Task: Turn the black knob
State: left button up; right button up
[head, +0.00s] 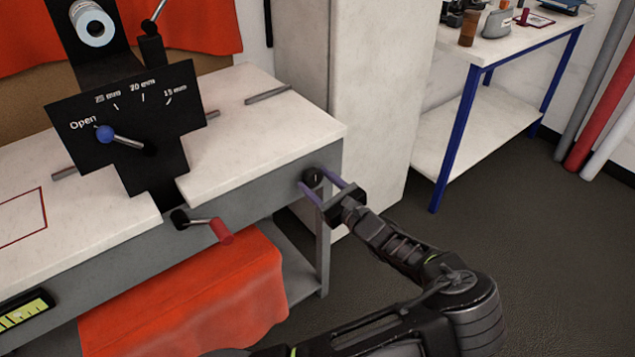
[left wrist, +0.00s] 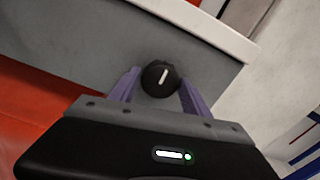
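The black knob (head: 313,177) sits on the grey front side of the workbench, near its right corner. It is round with a white pointer line, which leans slightly right of upright in the left wrist view (left wrist: 160,78). My left gripper (head: 322,185) is at the knob with its two purple fingers apart, one on each side of it. The left wrist view shows the fingers (left wrist: 158,88) spread, with a gap on each side of the knob. My right gripper is not in view.
The workbench (head: 240,145) carries a black plate marked Open, 25, 20 and 15 mm, with a blue-tipped lever (head: 106,133). A red-handled crank (head: 221,231) sticks out left of the knob. A white pillar (head: 365,100) stands behind, and a blue-legged table (head: 461,135) at right.

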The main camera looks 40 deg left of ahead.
pick_arm(q)
jog(key=c, duration=1)
jog(key=shift+r+m+p, duration=0.15)
jog(key=shift+m+p, duration=1.15)
jog(key=shift+p, duration=0.05)
jog(key=m+p, duration=0.2)
jog(key=m, duration=0.1)
jog(key=m+p, duration=0.2)
jog(key=m, duration=0.3)
jog(key=shift+m+p, duration=0.7)
jog(key=shift+m, duration=1.5)
jog(key=shift+f, duration=0.2)
